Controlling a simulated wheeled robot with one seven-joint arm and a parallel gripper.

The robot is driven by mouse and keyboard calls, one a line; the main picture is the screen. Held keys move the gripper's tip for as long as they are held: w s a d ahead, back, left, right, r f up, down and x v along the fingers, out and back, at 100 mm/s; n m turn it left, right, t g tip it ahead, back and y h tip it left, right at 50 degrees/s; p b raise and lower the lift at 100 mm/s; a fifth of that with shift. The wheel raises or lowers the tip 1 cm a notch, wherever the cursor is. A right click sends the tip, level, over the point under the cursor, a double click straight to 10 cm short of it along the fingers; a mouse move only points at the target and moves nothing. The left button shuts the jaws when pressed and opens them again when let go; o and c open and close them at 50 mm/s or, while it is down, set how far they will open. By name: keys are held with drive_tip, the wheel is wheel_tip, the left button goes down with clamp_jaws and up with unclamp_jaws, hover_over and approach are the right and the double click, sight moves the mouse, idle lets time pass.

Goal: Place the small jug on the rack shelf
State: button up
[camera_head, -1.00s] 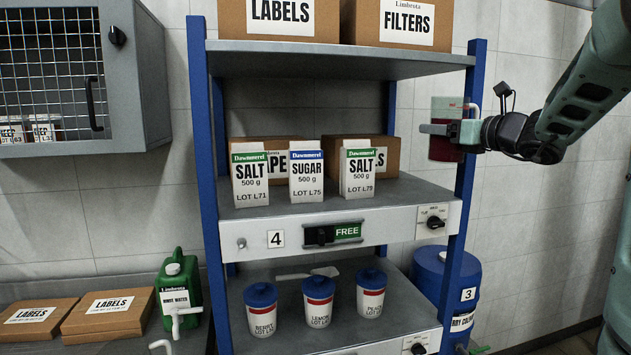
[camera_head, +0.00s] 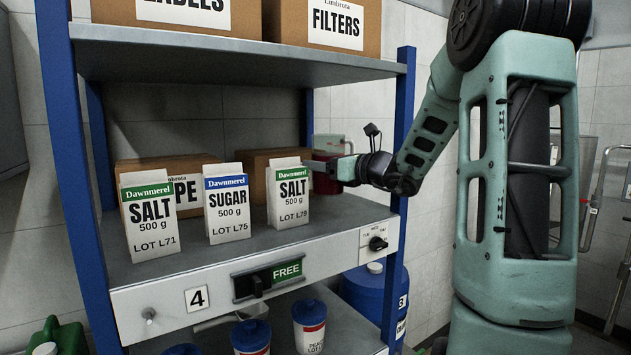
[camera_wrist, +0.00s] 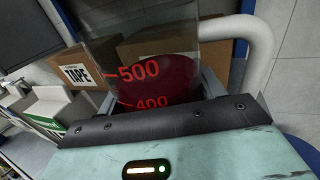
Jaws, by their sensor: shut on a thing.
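The small jug (camera_head: 324,184) has clear walls and dark red contents. In the wrist view the jug (camera_wrist: 160,78) shows red 500 and 400 marks and a pale handle on the right. My gripper (camera_head: 334,167) is shut on the jug, reaching in from the right past the rack's blue post.
Another salt carton (camera_head: 150,214) and a sugar carton (camera_head: 228,205) line the shelf front. Cardboard boxes (camera_head: 258,172) stand behind them. The upper shelf (camera_head: 240,53) is overhead. The front panel has a FREE sign (camera_head: 287,271). Bare shelf shows right of the cartons.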

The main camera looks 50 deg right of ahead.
sight(324, 180)
drive_tip(key=shift+f, duration=1.95)
drive_tip(key=shift+f, duration=0.2)
drive_tip(key=o, duration=1.4)
drive_tip(key=shift+r, duration=0.1)
